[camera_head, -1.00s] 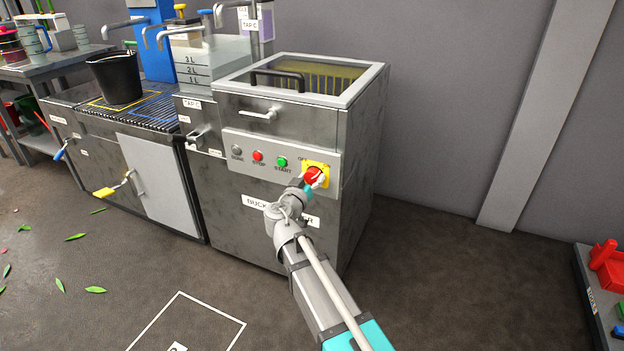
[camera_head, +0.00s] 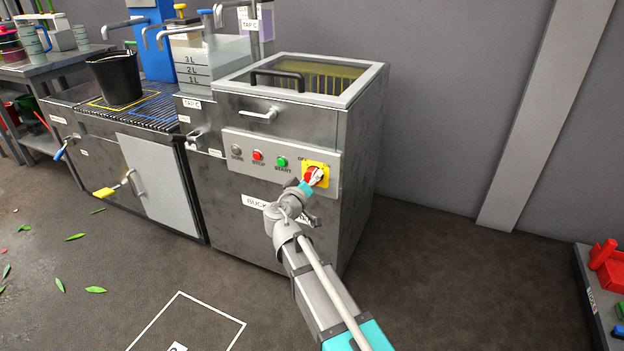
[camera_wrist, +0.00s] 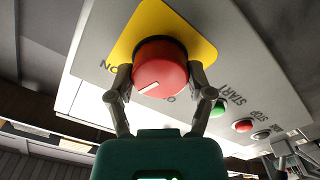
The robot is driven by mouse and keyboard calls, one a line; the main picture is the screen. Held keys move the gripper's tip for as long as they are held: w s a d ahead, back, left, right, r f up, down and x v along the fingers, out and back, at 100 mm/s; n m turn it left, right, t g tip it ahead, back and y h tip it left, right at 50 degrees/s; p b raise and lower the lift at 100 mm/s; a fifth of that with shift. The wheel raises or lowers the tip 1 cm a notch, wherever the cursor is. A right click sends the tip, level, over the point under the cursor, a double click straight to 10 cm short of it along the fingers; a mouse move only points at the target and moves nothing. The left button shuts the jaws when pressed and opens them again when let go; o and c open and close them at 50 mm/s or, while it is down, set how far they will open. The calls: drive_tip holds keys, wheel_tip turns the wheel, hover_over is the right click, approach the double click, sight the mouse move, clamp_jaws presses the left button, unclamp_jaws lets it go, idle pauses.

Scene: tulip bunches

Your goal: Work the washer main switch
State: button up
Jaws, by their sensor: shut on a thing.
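The washer's main switch is a red round knob (camera_wrist: 158,66) on a yellow plate (camera_wrist: 190,22), at the right end of the washer's front panel. The knob also shows in the head view (camera_head: 310,173), partly covered by my gripper (camera_head: 315,177). My gripper (camera_wrist: 160,93) is shut on the knob, one finger on each side. A short white mark (camera_wrist: 148,88) shows on the knob's face. An "ON" label (camera_wrist: 109,68) is readable beside the plate; the other label is partly hidden by the knob and finger.
The green START button (camera_head: 282,162), red STOP button (camera_head: 257,155) and grey button (camera_head: 237,150) sit left of the switch. The washer (camera_head: 345,190) has a glazed lid with a dark handle (camera_head: 277,79). A black bucket (camera_head: 118,78) stands on the neighbouring grate.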

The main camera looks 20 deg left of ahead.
drive_tip(key=n, duration=1.2)
idle(0.6)
drive_tip(key=o, duration=1.1)
drive_tip(key=shift+o, duration=0.2)
drive_tip(key=shift+s, duration=0.1)
drive_tip(key=s+a, duration=0.1)
drive_tip(key=s, duration=1)
drive_tip(key=shift+s, duration=0.4)
